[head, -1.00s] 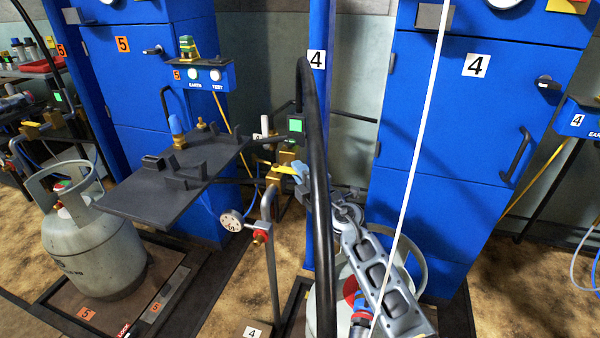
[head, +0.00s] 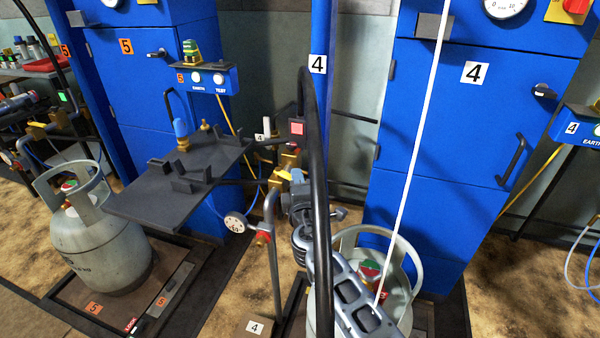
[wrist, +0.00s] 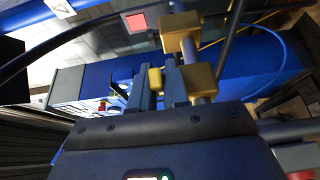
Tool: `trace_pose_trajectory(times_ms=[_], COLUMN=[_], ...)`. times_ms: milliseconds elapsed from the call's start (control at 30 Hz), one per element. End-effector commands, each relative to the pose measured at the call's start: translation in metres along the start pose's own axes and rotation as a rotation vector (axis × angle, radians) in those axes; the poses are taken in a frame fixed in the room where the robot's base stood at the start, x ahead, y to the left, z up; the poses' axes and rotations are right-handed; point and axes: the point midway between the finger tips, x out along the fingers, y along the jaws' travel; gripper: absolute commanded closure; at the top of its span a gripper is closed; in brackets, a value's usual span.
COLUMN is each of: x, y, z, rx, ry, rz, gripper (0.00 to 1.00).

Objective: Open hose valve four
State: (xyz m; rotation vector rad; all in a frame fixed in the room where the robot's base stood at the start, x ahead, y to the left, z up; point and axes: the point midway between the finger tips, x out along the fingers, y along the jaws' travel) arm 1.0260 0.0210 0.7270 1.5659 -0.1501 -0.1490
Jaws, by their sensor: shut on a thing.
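The brass and yellow valve of station four (head: 286,160) is on the pipe beside the black hose, left of the post marked 4. In the wrist view its yellow blocks (wrist: 180,32) stand right of and above the fingers. My gripper (head: 296,182) is at this valve, partly hidden by the black hose in the head view. In the wrist view my gripper (wrist: 158,84) has both fingers around a small yellow handle (wrist: 155,78) and is shut on it. The handle's exact angle is hard to tell.
A square light (head: 297,128) above the valve glows red. The black hose (head: 318,190) hangs in front of my gripper. A dark tray (head: 180,178) and a gauge (head: 235,222) are to the left. A grey gas bottle (head: 398,290) stands behind my arm.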

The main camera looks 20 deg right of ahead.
Motion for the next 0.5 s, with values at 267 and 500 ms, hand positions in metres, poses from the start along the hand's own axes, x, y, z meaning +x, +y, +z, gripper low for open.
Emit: trace_pose_trajectory(times_ms=[267, 500], x=[-0.009, -0.014], y=[-0.005, -0.006], z=[-0.018, -0.029], rx=[0.002, 0.002], ry=[-0.259, -0.463], rz=[0.006, 0.003], gripper=[1.0, 1.0])
